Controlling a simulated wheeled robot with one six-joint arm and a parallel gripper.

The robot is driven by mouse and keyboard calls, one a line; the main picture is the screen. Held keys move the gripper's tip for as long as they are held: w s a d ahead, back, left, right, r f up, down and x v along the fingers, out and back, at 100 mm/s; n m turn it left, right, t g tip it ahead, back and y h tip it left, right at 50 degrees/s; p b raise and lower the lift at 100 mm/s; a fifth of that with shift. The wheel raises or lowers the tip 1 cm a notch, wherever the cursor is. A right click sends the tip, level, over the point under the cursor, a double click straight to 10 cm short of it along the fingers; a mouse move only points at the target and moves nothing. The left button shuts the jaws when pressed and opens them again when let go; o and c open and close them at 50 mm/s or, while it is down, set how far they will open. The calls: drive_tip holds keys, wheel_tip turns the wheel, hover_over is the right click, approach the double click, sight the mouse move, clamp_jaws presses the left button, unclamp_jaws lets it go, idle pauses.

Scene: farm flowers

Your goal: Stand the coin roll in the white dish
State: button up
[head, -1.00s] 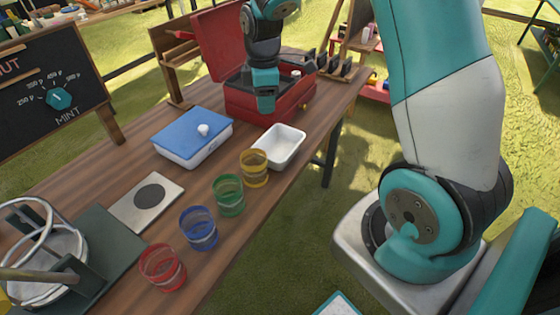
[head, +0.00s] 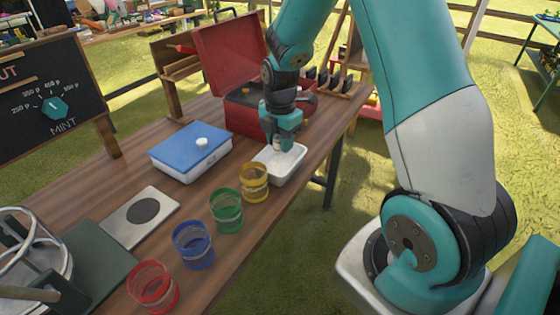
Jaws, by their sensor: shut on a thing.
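The white dish (head: 292,172) stands on the wooden table behind the yellow cup, near the table's right edge. My gripper (head: 281,147) points down over the dish, its tips at or just above the dish's inside. It is shut on a small pale piece (head: 279,144), which I take to be the coin roll. The roll is mostly hidden by the fingers, so I cannot tell whether it touches the dish floor.
A yellow cup (head: 254,183) stands close in front of the dish, with green (head: 226,212), blue (head: 194,246) and red (head: 153,288) cups nearer. A blue-lidded box (head: 190,148) is to the left. An open red case (head: 240,112) stands behind. A grey plate (head: 142,217) lies at the left.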

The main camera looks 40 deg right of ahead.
sight(280, 168)
drive_tip(key=shift+f, duration=3.35)
drive_tip(key=o, duration=0.7)
drive_tip(key=shift+f, duration=0.15)
wheel_tip(280, 168, up, 12)
drive_tip(key=shift+a+r, duration=0.1)
drive_tip(key=s+a+r+m+y, duration=0.1)
drive_tip(key=s+a+r+m, duration=0.3)
drive_tip(key=a, duration=0.3)
drive_tip(key=s+a+r+m+y, duration=0.1)
drive_tip(key=s+a+r+m, duration=0.3)
drive_tip(key=a, duration=0.4)
drive_tip(key=s+a+r+m+y, duration=0.1)
drive_tip(key=s+a+r+m, duration=0.1)
drive_tip(key=s, duration=0.5)
drive_tip(key=s+a+r+m+y, duration=0.1)
drive_tip(key=s+a+m, duration=0.2)
drive_tip(key=s+a, duration=0.2)
drive_tip(key=shift+s+a+r, duration=0.25)
drive_tip(key=shift+s+r, duration=0.1)
drive_tip(key=shift+s, duration=0.8)
